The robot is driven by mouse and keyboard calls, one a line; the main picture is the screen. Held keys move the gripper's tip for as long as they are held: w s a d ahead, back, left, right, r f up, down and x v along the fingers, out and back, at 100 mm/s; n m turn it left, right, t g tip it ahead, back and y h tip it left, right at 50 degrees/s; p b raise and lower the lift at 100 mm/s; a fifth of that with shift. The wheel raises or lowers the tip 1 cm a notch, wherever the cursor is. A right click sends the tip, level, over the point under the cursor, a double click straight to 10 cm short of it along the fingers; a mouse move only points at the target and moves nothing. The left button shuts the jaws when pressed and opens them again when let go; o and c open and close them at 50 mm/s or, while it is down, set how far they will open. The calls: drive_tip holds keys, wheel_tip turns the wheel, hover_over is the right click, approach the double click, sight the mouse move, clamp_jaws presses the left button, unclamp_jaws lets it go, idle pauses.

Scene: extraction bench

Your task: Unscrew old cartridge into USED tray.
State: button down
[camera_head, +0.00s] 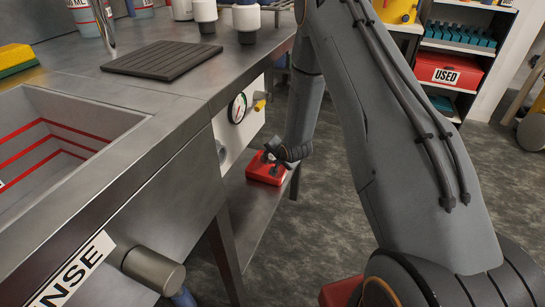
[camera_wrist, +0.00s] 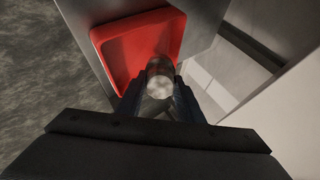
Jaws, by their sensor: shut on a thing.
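My gripper (camera_wrist: 159,98) is shut on a short, pale grey, rounded cylinder, which I take to be the old cartridge (camera_wrist: 160,72). In the wrist view it overlaps the near edge of a shallow red tray (camera_wrist: 112,45); I cannot tell whether it touches the tray. In the head view the red tray (camera_head: 262,176) sits on the low shelf under the bench, with my gripper (camera_head: 272,163) small and dark above it. I see no label on this tray. A red box marked USED (camera_head: 470,72) stands on the rack at the right.
A white panel with a round gauge (camera_head: 238,108) and a yellow-handled valve (camera_head: 259,104) is close above the low shelf (camera_head: 245,205). The bench leg (camera_head: 225,255) stands in front. A sink (camera_head: 60,105) is at the left. The grey floor (camera_head: 330,215) right of the shelf is mostly clear.

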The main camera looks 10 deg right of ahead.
drive_tip(key=shift+f, duration=0.6)
drive_tip(key=c, duration=1.2)
unclamp_jaws()
drive_tip(key=shift+o, duration=0.2)
drive_tip(key=p+v, duration=0.1)
drive_tip(key=v, duration=0.6)
drive_tip(key=shift+s+r, duration=0.3)
